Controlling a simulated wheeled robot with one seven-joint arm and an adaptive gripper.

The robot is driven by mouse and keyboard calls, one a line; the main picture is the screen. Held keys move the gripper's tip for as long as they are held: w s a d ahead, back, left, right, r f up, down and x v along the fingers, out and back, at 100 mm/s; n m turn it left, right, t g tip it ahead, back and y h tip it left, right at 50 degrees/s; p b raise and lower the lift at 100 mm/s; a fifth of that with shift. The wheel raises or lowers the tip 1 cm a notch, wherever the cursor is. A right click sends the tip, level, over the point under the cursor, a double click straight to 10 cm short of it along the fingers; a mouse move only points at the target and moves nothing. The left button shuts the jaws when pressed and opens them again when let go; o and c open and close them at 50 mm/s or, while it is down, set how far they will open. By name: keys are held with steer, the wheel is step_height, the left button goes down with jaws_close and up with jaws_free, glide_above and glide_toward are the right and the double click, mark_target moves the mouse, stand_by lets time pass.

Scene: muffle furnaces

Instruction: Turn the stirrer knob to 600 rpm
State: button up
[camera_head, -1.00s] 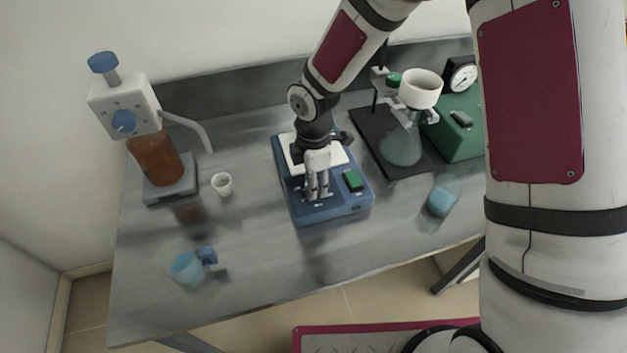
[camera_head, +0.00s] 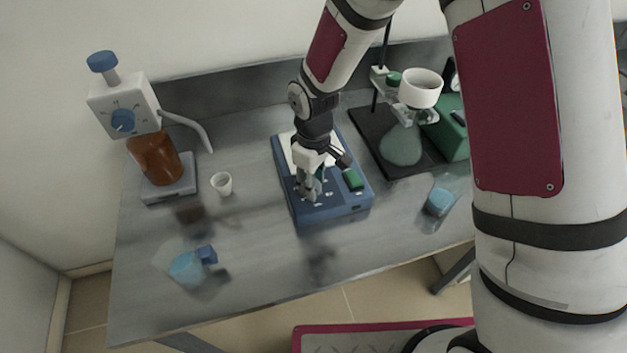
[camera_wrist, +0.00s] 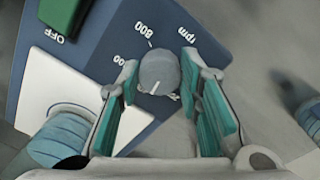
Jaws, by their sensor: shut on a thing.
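The stirrer (camera_head: 342,208) is a blue box with a white top plate (camera_wrist: 38,75), standing mid-table. Its grey round knob (camera_wrist: 158,72) with a white pointer line shows in the wrist view. The pointer line points toward the bottom of that view, slightly left. An "800" mark and the word "rpm" are printed beyond the knob; another number to its left is partly hidden by a finger. My gripper (camera_head: 309,196) points down at the stirrer's front panel. In the wrist view its teal-padded fingers (camera_wrist: 160,76) are on both sides of the knob, shut on it.
A green switch (camera_head: 353,180) sits right of the knob on the panel, with "OFF" printed near it. A white cup (camera_head: 222,184) and a brown-bottle dispenser (camera_head: 157,160) stand left. A flask (camera_head: 402,148) on a dark stand and a blue-capped vessel (camera_head: 438,202) are right.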

steer(key=m, duration=0.3)
steer(key=shift+m, duration=0.4)
steer(key=m+p, duration=0.1)
steer(key=m, duration=0.2)
steer(key=shift+m, duration=0.3)
steer(key=m+p, duration=0.1)
steer(key=m, duration=0.5)
steer(key=shift+a+m+p, duration=0.1)
steer(key=shift+m+p, duration=0.2)
steer(key=shift+p, duration=0.1)
steer(key=o, duration=1.2)
steer(key=shift+c, duration=0.2)
step_height(320, 180, up, 12)
